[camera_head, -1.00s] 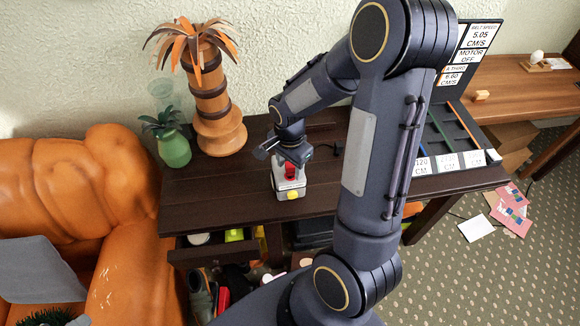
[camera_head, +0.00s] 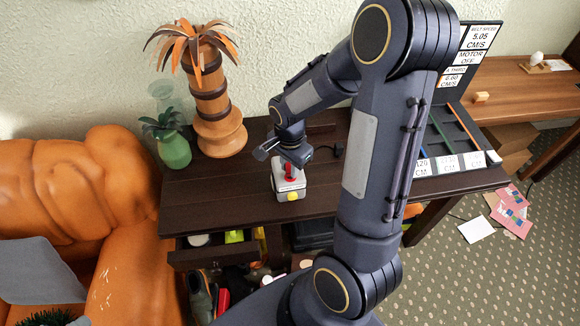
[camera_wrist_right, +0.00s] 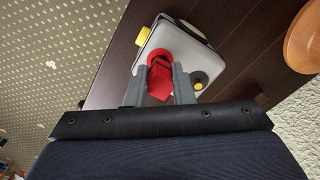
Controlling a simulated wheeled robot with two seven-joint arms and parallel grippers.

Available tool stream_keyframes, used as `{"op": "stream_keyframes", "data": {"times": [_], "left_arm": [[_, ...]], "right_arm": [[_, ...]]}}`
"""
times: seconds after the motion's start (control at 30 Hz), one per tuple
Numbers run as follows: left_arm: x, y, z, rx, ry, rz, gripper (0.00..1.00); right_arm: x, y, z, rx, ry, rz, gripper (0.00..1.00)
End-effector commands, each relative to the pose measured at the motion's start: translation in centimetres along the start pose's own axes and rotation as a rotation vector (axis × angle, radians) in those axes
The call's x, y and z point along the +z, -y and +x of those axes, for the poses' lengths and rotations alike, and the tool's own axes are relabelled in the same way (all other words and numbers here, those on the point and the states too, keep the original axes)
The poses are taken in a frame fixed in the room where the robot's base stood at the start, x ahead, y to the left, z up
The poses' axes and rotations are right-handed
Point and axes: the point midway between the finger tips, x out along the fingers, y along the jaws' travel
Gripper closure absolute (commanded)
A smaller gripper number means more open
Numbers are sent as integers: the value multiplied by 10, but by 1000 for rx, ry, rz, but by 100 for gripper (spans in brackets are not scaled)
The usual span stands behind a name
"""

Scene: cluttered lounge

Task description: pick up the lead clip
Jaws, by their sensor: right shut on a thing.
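The lead clip appears to be the red piece (camera_head: 289,173) at the grey box (camera_head: 291,191) on the dark wooden table. In the right wrist view the red clip (camera_wrist_right: 160,77) sits between the two grey fingers, over the light top of the box (camera_wrist_right: 180,45). My right gripper (camera_head: 290,164) points down above the box and is shut on the clip; its fingers (camera_wrist_right: 157,84) hide part of it. I cannot tell whether the clip still touches the box. My left gripper is not in view.
A yellow knob (camera_head: 293,196) is on the box front. A palm-like wooden ornament (camera_head: 212,100) and a green vase (camera_head: 174,150) stand left on the table (camera_head: 220,195). A panel with labelled cards (camera_head: 447,163) is at right. An open drawer (camera_head: 215,255) juts out below.

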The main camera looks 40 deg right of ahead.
Motion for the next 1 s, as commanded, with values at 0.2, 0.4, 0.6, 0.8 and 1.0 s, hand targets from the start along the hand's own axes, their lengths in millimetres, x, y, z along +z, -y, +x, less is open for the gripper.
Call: {"op": "stream_keyframes", "data": {"times": [0.2, 0.4, 0.6, 0.8, 1.0], "left_arm": [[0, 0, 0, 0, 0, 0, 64], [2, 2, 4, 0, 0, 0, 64], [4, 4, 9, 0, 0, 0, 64], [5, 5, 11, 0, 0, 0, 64], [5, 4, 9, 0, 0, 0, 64]], "right_arm": [[0, 1, -30, -8, -1, 0, 100], [19, -34, -75, -13, -1, -3, 100], [42, -77, -102, -7, 1, -2, 100], [59, -107, -118, -5, -1, -1, 100], [66, -121, -127, -1, 0, -1, 100]]}}
